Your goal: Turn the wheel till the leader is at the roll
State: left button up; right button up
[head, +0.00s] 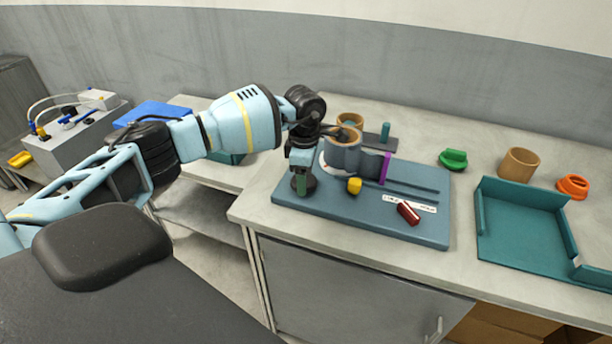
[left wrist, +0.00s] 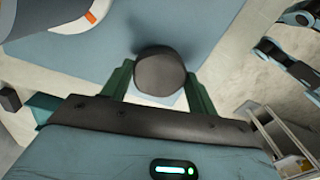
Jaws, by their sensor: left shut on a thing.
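My left gripper (head: 303,183) points down at the left end of a blue board (head: 430,232). In the left wrist view its green fingers (left wrist: 160,85) are shut on a dark round knob (left wrist: 159,72), seen from above. The knob's link to a wheel is hidden. A grey-blue roll (head: 345,158) with a tan core stands on the board just right of the gripper, above a pale disc. A purple band (head: 385,168) stands upright at the roll's right side; I cannot tell whether it is the leader. My right gripper is not in view.
A yellow knob (head: 354,186), a red block (head: 408,212) and a marked white strip (head: 424,207) are on the board. To the right are a green piece (head: 453,159), a tan cup (head: 518,164), an orange ring (head: 573,186) and a teal tray (head: 490,250).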

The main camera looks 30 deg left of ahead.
pick_arm(q)
jog(key=m, duration=0.3)
jog(key=shift+m+b, duration=0.4)
jog(key=m+b, duration=0.1)
jog(key=m, duration=0.4)
jog(key=m+b, duration=0.1)
jog(key=m, duration=0.4)
jog(key=shift+s+m+b, duration=0.1)
jog(key=shift+m+b, duration=0.25)
jog(key=shift+m, duration=0.05)
jog(key=shift+m+b, duration=0.5)
jog(key=shift+m, duration=1.4)
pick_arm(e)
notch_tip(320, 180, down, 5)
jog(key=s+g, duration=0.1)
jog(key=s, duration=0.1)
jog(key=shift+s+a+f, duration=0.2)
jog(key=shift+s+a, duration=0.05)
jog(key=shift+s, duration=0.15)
pick_arm(q)
jog(key=shift+r, duration=0.1)
jog(key=o, duration=1)
jog(key=shift+c, duration=0.2)
jog(key=shift+r, duration=3.9)
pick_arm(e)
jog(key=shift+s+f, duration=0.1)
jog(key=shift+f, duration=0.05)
